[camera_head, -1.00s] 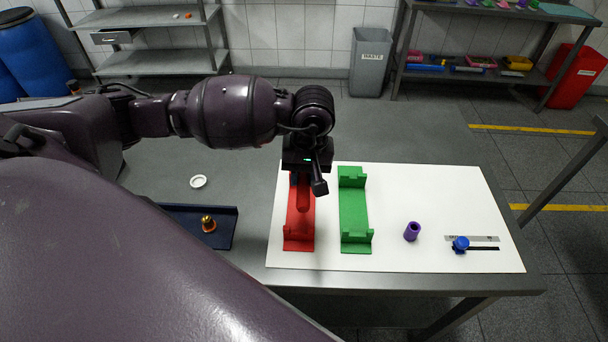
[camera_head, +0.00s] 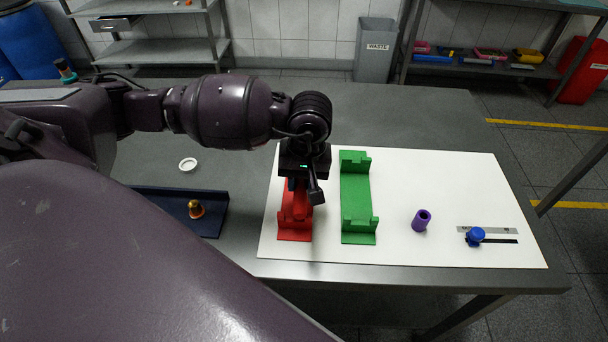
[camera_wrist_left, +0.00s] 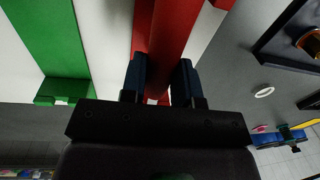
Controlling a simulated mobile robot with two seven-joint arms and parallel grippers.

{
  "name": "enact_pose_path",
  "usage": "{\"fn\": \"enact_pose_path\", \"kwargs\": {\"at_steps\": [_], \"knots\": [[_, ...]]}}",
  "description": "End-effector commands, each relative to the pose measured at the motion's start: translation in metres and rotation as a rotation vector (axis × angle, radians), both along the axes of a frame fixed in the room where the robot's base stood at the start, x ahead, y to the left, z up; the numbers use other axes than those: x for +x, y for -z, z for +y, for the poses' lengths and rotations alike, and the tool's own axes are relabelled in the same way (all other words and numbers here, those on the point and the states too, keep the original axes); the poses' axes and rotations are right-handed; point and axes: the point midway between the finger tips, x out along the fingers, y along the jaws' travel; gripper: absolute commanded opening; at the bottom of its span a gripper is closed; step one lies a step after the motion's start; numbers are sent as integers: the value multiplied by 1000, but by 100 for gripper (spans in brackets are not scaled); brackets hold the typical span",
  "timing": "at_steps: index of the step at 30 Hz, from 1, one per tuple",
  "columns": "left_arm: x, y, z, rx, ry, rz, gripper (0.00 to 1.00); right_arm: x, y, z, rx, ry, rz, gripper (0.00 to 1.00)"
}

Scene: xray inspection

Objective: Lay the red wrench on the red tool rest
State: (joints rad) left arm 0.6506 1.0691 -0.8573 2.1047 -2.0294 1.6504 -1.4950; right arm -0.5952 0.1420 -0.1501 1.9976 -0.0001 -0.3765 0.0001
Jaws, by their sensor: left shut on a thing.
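My left gripper (camera_head: 300,188) is over the far part of the red tool rest (camera_head: 295,237) and is shut on the red wrench (camera_head: 299,207). In the left wrist view the wrench (camera_wrist_left: 172,40) runs between the two dark blue fingers (camera_wrist_left: 163,80), with the red rest (camera_wrist_left: 142,28) behind it. The wrench lies lengthwise along the rest; I cannot tell whether it touches it. The gripper hides the far end of both. My right gripper is not in view.
A green tool rest (camera_head: 357,205) stands just right of the red one on the white mat (camera_head: 400,255). A purple cylinder (camera_head: 421,220) and a blue-knobbed metal tool (camera_head: 475,237) are farther right. A navy tray (camera_head: 218,215) with an orange-gold piece (camera_head: 196,209) is at left.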

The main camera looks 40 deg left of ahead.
Motion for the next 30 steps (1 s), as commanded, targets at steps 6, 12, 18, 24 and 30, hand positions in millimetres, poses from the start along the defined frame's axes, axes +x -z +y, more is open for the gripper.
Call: {"fn": "enact_pose_path", "kwargs": {"at_steps": [6,12,18,24,30], "knots": [[0,11,0,0,0,0,0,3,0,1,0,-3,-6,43],[0,11,0,-1,-1,2,0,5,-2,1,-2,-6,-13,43],[0,11,-1,-1,0,2,53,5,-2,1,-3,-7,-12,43],[0,10,0,-1,0,0,59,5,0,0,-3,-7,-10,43],[1,5,-1,-1,1,0,59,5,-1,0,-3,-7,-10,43]]}}
